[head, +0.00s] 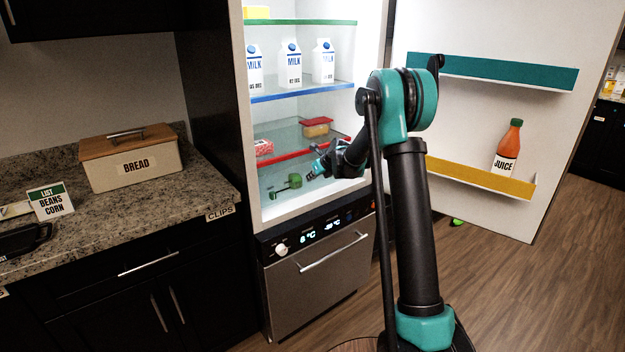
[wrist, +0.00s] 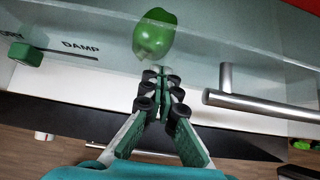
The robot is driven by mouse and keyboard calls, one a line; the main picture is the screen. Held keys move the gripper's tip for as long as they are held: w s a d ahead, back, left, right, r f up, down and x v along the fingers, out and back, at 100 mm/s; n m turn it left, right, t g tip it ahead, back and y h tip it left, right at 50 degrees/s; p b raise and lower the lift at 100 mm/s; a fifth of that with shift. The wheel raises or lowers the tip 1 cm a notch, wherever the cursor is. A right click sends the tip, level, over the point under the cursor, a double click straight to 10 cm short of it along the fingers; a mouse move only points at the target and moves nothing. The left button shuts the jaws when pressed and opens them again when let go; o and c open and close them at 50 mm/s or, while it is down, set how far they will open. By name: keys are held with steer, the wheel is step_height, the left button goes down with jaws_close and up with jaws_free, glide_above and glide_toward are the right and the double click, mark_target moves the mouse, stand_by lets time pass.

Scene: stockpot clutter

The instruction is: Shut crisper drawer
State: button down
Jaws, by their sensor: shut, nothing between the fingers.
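The crisper drawer (wrist: 110,30) shows in the wrist view as a clear panel marked DAMP, with a green slider knob (wrist: 25,54) at its left. In the head view the green knob (head: 271,195) shows at the bottom of the fridge. A green pepper (wrist: 154,36) shows at the clear panel; it also appears in the head view (head: 295,180). A metal bar handle (wrist: 265,105) lies right of my fingers. My gripper (wrist: 160,76) is shut and empty, its tips just below the pepper in the picture. I cannot tell whether it touches the panel, or how far out the drawer is.
The fridge door (head: 480,120) stands open on the right, with a juice bottle (head: 508,148) on its shelf. Milk cartons (head: 294,65) stand on an upper shelf. A freezer drawer (head: 320,275) sits below. A counter with a bread box (head: 130,165) is at left; open floor lies right.

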steer(key=shift+w+a+r, duration=0.15)
steer(key=shift+w, duration=0.05)
steer(key=v, duration=1.1)
steer(key=s+d+f+n+g+h, duration=0.1)
steer(key=s+d+f+n, duration=0.3)
steer(key=s+n, duration=0.5)
steer(key=s+d+f+n+g+h, duration=0.1)
steer(key=s+d+f+n, duration=0.3)
steer(key=s+n, duration=0.6)
steer(key=s+d+f+n+g+h, duration=0.1)
steer(key=s+d+f+n+h, duration=0.2)
steer(key=s+n, duration=0.6)
steer(key=s+d+f, duration=0.1)
steer(key=s+d, duration=0.1)
steer(key=s, duration=1.5)
steer(key=shift+d+n, duration=0.2)
steer(key=shift+n, duration=0.2)
